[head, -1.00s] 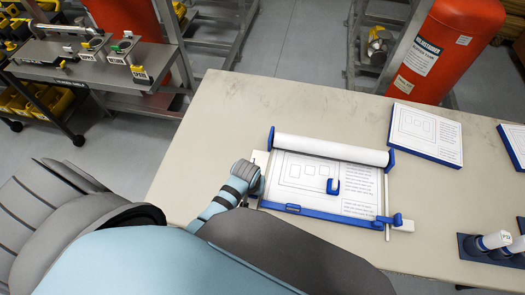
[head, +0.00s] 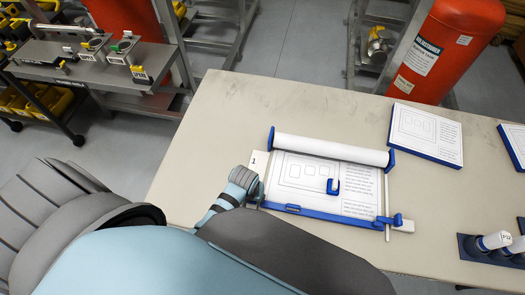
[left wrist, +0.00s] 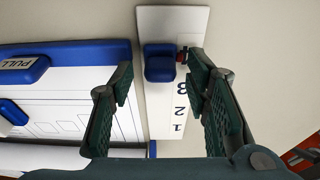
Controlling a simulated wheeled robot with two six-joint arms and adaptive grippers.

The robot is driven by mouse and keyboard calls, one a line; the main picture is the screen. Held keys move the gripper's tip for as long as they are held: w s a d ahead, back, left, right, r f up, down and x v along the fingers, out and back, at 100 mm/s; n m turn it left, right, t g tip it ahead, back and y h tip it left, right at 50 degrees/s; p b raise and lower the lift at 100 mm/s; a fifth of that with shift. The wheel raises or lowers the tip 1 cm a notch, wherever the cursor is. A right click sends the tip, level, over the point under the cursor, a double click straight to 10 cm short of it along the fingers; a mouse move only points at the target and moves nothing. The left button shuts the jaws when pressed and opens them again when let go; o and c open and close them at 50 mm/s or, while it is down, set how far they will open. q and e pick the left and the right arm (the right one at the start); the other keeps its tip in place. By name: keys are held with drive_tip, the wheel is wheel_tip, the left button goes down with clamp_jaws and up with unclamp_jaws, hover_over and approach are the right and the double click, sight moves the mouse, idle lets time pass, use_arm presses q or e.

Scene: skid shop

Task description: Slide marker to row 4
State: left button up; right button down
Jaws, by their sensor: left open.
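A white strip numbered 1, 2, 3 (left wrist: 178,112) runs along the side of a blue-framed board; its end with the 1 also shows in the head view (head: 257,160). A blue marker block with a small red part (left wrist: 160,66) sits on the strip just past the 3. Any number under or beyond the block is hidden or not readable. My left gripper (left wrist: 160,78) is open, its fingers on either side of the strip and block; I cannot tell if either touches. In the head view, my left gripper (head: 241,182) is at the board's left edge, hiding the marker. My right gripper is not in view.
The board has a white roll (head: 330,149) across its far side, a printed sheet (head: 305,173), and a blue front bar (head: 310,211). A blue-edged pad (head: 426,134) lies right. Blue holders with white-topped tubes (head: 495,241) stand at far right. The table behind the roll is clear.

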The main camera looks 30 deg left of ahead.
sight(251, 202)
use_arm(q)
drive_tip(key=shift+r, duration=2.25)
drive_tip(key=shift+r, duration=0.15)
drive_tip(key=r, duration=0.3)
drive_tip(key=shift+s+d+r, duration=0.1)
drive_tip(key=shift+s+r, duration=0.25)
drive_tip(key=shift+s, duration=0.05)
